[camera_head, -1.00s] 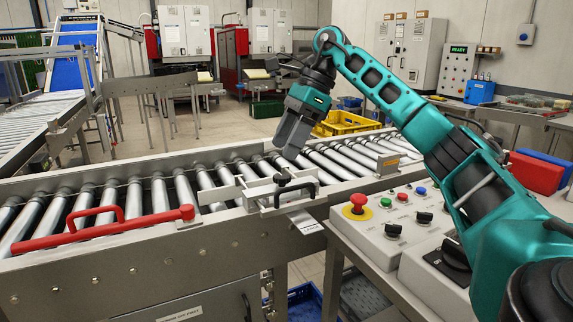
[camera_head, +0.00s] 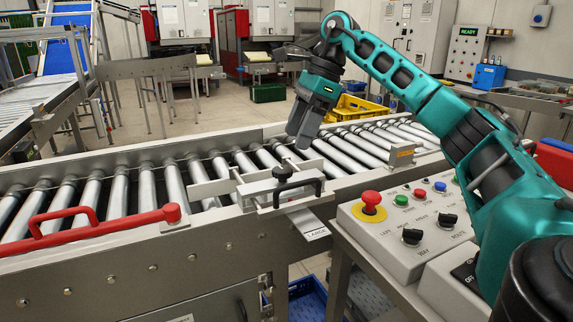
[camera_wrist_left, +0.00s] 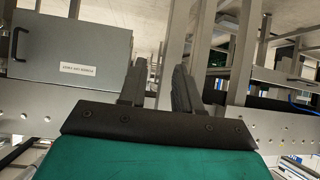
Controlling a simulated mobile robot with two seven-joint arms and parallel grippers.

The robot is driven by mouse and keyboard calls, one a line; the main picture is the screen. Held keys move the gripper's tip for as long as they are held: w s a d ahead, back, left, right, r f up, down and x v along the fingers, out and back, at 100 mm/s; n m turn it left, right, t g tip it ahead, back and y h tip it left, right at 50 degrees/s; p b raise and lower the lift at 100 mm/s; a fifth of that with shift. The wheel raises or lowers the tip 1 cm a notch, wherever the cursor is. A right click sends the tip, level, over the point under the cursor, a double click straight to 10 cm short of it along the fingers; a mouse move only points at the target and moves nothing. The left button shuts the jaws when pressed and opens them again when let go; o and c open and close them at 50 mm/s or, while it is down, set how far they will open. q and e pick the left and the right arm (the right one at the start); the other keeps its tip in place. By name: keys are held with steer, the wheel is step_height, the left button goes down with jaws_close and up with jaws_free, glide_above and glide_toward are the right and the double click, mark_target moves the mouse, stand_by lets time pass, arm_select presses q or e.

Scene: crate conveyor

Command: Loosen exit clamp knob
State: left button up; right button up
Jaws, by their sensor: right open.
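The exit clamp (camera_head: 262,188) sits on the near rail of the roller conveyor, with a black knob (camera_head: 282,172) on top and a black handle on its front. My right gripper (camera_head: 299,144) hangs pointing down over the rollers, above and slightly to the right of the knob in the picture. It is open and empty, apart from the knob. My left gripper (camera_wrist_left: 158,82) shows only in the left wrist view. Its two fingers are apart with nothing between them, in front of the conveyor's metal side. The knob is not visible in that view.
A control box with a red stop button (camera_head: 371,198) stands right of the clamp, beneath my right arm. A red bar (camera_head: 95,230) runs along the near rail at left. A yellow crate (camera_head: 352,107) is behind the conveyor. The nearby rollers carry nothing.

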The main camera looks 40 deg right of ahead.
mark_target(282, 169)
steer(key=b+x, duration=0.1)
steer(key=x, duration=0.5)
arm_select(q)
steer(key=shift+w+d, duration=0.35)
steer(key=shift+d, duration=0.25)
arm_select(e)
steer(key=shift+w+a+f, duration=0.1)
steer(key=shift+a+f, duration=0.15)
steer(key=shift+f, duration=0.25)
steer(key=shift+c, duration=0.4)
steer(key=c, duration=1)
arm_select(q)
steer(key=shift+a, duration=0.15)
steer(key=shift+r, duration=0.1)
